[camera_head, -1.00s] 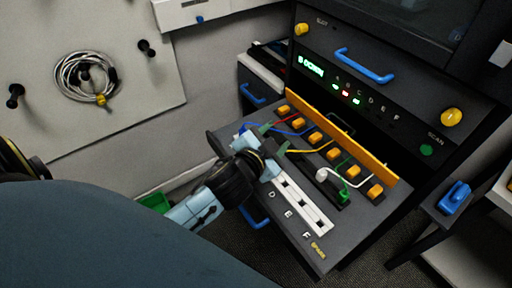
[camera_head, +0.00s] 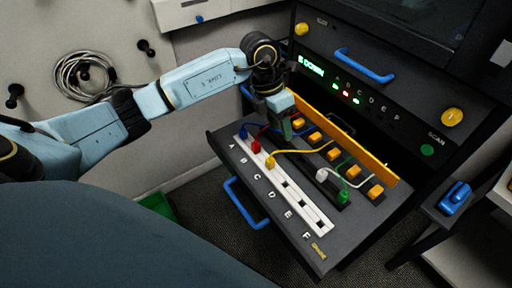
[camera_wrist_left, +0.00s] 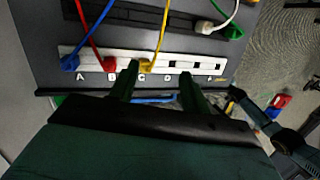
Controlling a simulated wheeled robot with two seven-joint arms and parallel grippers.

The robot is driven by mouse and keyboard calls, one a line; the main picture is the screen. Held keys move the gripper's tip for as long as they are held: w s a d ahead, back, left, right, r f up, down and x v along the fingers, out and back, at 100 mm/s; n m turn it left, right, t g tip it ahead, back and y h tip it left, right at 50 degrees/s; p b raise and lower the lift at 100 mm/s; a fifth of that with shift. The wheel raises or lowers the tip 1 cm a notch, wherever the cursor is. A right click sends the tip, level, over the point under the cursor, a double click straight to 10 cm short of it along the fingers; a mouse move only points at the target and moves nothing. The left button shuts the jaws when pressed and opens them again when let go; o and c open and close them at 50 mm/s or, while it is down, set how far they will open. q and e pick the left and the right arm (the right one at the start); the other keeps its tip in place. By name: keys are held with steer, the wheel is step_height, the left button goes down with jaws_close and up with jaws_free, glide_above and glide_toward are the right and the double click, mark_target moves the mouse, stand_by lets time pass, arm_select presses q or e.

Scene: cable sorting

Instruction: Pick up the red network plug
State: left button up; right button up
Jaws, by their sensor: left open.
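The red network plug (camera_head: 256,147) stands in the white socket strip (camera_head: 298,196) at the place marked B, with its red cable going back. It also shows in the left wrist view (camera_wrist_left: 109,64), just left of my left gripper's fingers. A blue plug (camera_head: 243,132) sits at A and a yellow plug (camera_head: 269,161) at C. My left gripper (camera_head: 287,136) is open and empty, behind and to the right of the red plug in the head view. In the left wrist view its fingers (camera_wrist_left: 158,76) point toward the strip around C and D. My right gripper is not in view.
The strip lies on a dark pull-out shelf (camera_head: 320,258). An orange bar (camera_head: 345,140) and several orange blocks (camera_head: 334,154) stand behind it. White (camera_head: 322,175) and green (camera_head: 343,196) plugs lie between. The strip's D to F end is clear of plugs.

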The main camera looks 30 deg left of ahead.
arm_select(q)
steer(key=a+r+y, duration=0.1)
steer(key=a+y, duration=0.2)
steer(key=a, duration=0.4)
glide_above(257, 143)
steer(key=shift+n+g, duration=0.3)
steer(key=shift+n, duration=0.1)
step_height(257, 143, down, 7)
steer(key=shift+a+r, duration=0.1)
steer(key=shift+a, duration=0.05)
steer(key=shift+f+b, duration=0.4)
steer(key=shift+f, duration=2.65)
steer(key=shift+c, duration=0.2)
jaws_close()
